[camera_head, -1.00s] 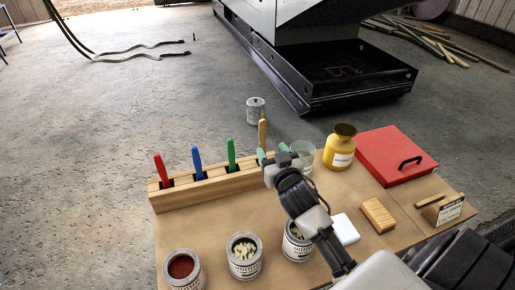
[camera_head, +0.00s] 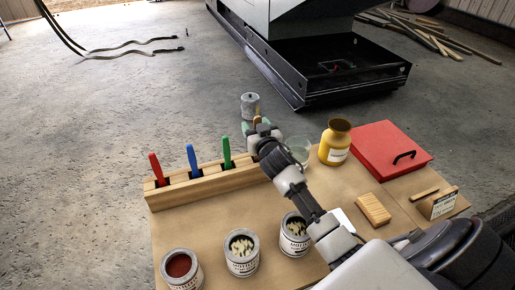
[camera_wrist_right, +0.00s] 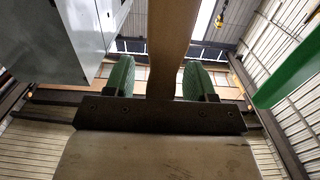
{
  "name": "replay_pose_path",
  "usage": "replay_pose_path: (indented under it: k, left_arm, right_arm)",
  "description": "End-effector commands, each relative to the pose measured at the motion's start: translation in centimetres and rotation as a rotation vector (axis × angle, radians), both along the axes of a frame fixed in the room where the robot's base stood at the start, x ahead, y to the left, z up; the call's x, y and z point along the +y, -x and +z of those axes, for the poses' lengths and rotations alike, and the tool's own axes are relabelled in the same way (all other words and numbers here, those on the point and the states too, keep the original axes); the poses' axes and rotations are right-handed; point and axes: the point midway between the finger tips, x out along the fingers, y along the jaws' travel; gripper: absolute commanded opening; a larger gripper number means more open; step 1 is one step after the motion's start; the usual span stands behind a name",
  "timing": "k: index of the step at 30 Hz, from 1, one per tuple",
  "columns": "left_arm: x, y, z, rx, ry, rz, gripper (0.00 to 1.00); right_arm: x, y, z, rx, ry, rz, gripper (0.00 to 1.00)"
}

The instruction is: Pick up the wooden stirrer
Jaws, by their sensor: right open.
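The wooden stirrer (camera_head: 258,113) stands upright at the right end of the wooden rack (camera_head: 205,185). My right gripper, mostly hiding it in the head view, covers its lower part. In the right wrist view the stirrer (camera_wrist_right: 172,45) runs up between the two green fingertips of my right gripper (camera_wrist_right: 159,78). The fingers are open, with a visible gap on each side of the stirrer. In the head view the right gripper (camera_head: 260,125) is at the rack's right end. My left gripper is not in view.
Red (camera_head: 156,168), blue (camera_head: 194,158) and green (camera_head: 226,151) handles stand in the rack. A clear cup (camera_head: 298,150) and yellow jar (camera_head: 335,142) are close right of my gripper. Open cans (camera_head: 242,262) line the front. A red box (camera_head: 380,150) and wooden block (camera_head: 374,209) lie right.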

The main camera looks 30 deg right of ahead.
Motion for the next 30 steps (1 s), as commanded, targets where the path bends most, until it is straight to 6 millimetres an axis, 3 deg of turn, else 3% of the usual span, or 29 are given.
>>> replay_pose_path:
  k: [7, 18, 30]
  left_arm:
    - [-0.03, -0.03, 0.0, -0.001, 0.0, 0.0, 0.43]
    - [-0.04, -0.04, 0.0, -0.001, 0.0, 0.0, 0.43]
    - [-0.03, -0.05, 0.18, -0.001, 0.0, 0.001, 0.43]
  right_arm:
    - [-0.05, -0.17, -0.03, 0.0, 0.001, 0.0, 0.55]
    - [-0.05, -0.15, -0.03, 0.0, 0.001, 0.0, 0.01]
    - [-0.11, -0.17, 0.95, -0.001, 0.002, -0.001, 0.01]
